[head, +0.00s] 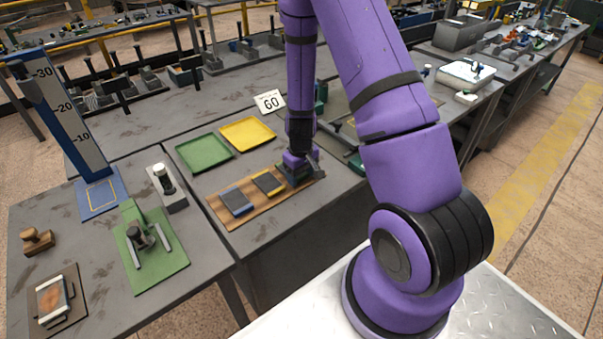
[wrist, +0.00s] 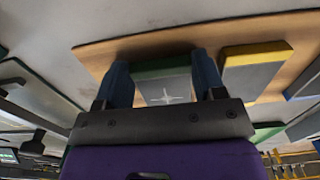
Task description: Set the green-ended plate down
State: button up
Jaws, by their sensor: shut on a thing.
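The green-ended plate (wrist: 163,90) is a grey block with a green end, seen between the fingers of my gripper (wrist: 162,74) in the wrist view. My gripper is shut on it. In the head view my gripper (head: 297,172) is over the right end of the wooden board (head: 222,214), and the arm mostly hides the plate there. I cannot tell whether the plate touches the board. The yellow-ended plate (head: 268,183) lies just left of my gripper on the board. The blue-ended plate (head: 236,201) lies farther left.
A green tray (head: 204,152) and a yellow tray (head: 248,133) lie behind the board. A card reading 60 (head: 269,101) stands behind them. A grey holder with a white-topped piece (head: 166,184) and a green fixture (head: 150,252) are to the left.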

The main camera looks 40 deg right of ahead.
jog(key=o, duration=1.5)
jog(key=shift+f, duration=0.1)
jog(key=s+a+r+t, duration=0.1)
jog(key=s+a+r, duration=0.1)
jog(key=r, duration=0.8)
jog(key=s+a+r+t, duration=0.1)
jog(key=s+a+r, duration=0.1)
jog(key=r, duration=0.9)
jog(key=s+a+r, duration=0.2)
jog(key=r, duration=0.8)
jog(key=s+a+r+t, duration=0.1)
jog(key=s+r, duration=0.3)
jog(key=s, duration=0.1)
jog(key=s+a+r+t, duration=0.1)
jog(key=s+a+r, duration=0.1)
jog(key=s+r, duration=0.2)
jog(key=s+a+r+t, duration=0.1)
jog(key=s+r, duration=0.3)
jog(key=s, duration=0.3)
jog(key=shift+a+r, duration=0.15)
jog(key=shift+r, duration=0.05)
